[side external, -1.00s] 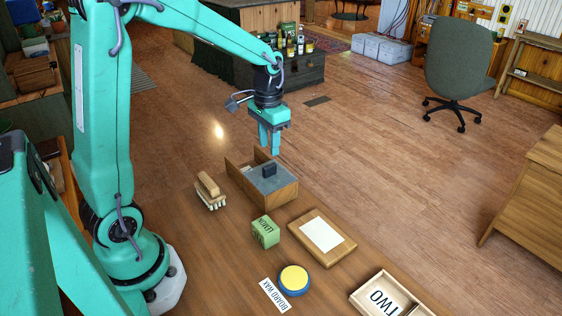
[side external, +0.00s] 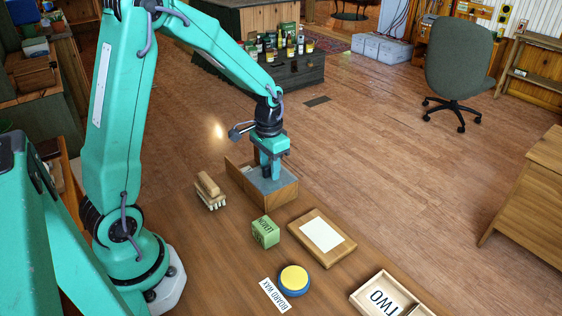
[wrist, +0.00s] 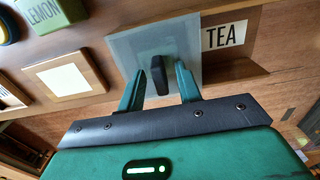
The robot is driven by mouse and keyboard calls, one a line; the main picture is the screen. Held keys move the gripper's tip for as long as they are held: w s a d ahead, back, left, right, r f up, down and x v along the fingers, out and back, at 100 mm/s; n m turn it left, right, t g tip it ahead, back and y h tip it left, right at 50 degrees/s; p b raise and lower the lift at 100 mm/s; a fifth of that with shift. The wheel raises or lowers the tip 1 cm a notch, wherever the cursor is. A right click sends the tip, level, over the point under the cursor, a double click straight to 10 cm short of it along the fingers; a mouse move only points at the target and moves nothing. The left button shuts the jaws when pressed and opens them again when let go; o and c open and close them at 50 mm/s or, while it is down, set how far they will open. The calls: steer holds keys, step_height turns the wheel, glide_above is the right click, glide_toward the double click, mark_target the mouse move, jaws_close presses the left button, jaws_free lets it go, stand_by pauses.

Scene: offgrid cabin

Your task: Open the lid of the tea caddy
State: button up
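The tea caddy (side external: 280,193) is a wooden box with a taller panel at its left back edge, standing on the table. Its grey lid (side external: 250,182) lies flat and shut, and also shows in the wrist view (wrist: 125,48). A dark upright knob (wrist: 158,74) stands on the lid. A white TEA label (wrist: 226,35) is beside the lid. My gripper (side external: 267,176) is low over the lid. In the wrist view my open gripper (wrist: 159,70) has one finger on each side of the knob, with gaps between. The knob is mostly hidden in the side view.
A brush (side external: 210,190) lies left of the caddy. A green LEMON box (side external: 265,232), a board with a white sheet (side external: 321,235), a yellow-topped round tin (side external: 294,279), a BOARD WAX label (side external: 274,295) and a tray marked TWO (side external: 360,291) are nearer the camera.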

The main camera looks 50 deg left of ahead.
jaws_close()
steer(key=shift+a, duration=0.1)
steer(key=a, duration=1)
jaws_free()
step_height(320, 180, up, 8)
stand_by(0.9)
